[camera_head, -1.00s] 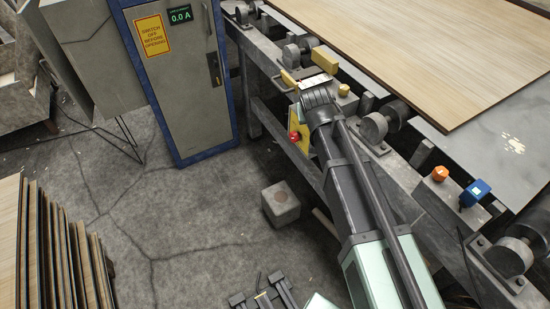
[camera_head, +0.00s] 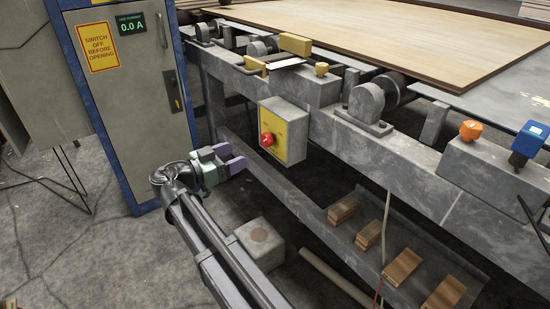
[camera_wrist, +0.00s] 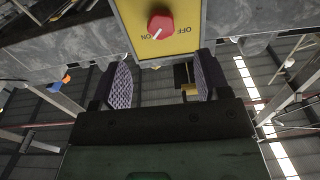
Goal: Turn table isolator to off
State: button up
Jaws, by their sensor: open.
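The table isolator is a yellow-faced box (camera_head: 294,142) with a red rotary knob (camera_head: 267,140) on the side of the grey table frame. My gripper (camera_head: 233,158) is to the left of the isolator, open and empty, its purple fingers pointing toward it and apart from the knob. In the wrist view the yellow plate (camera_wrist: 188,12) shows upside down beyond my open gripper (camera_wrist: 163,75). There the red knob (camera_wrist: 161,22) carries a white mark that appears to point toward the ON label. OFF is printed beside it.
A grey cabinet with blue edges (camera_head: 134,115) stands at left, showing 0.0 A. A grey block (camera_head: 258,246) lies on the floor below my arm. Wooden blocks (camera_head: 370,235) rest on the table's lower shelf. An orange knob (camera_head: 470,130) and a blue device (camera_head: 530,138) sit on the frame.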

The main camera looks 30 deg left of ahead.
aim_at(264, 142)
jog(key=x, duration=1.1)
jog(key=shift+r, duration=0.15)
jog(key=shift+s, duration=0.1)
jog(key=c, duration=0.9)
